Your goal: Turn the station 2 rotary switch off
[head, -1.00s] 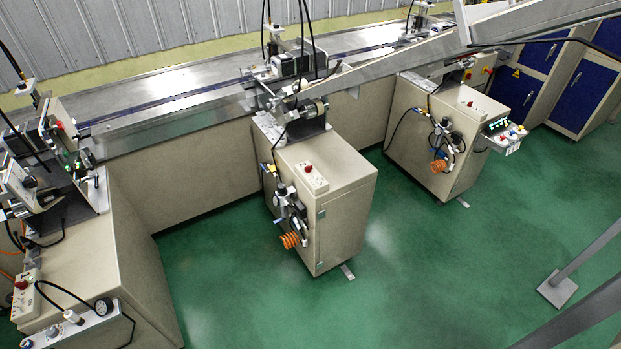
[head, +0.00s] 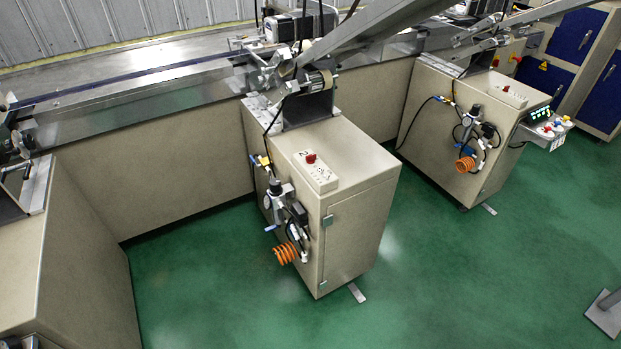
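The station 2 cabinet (head: 345,222) is a beige box in the middle of the head view. A small control box (head: 318,176) lies on its top, with a red knob or button (head: 310,158) at its far end and a "2" marked near it. Smaller controls sit along the box, too small to tell which is the rotary switch or how it is set. Neither of my grippers is in view.
A second cabinet (head: 440,140) with a similar control box (head: 508,95) stands at right. A beige cabinet (head: 75,260) is at left. An air regulator with an orange coiled hose (head: 286,253) sticks out from the middle cabinet. Green floor (head: 430,280) is clear in front.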

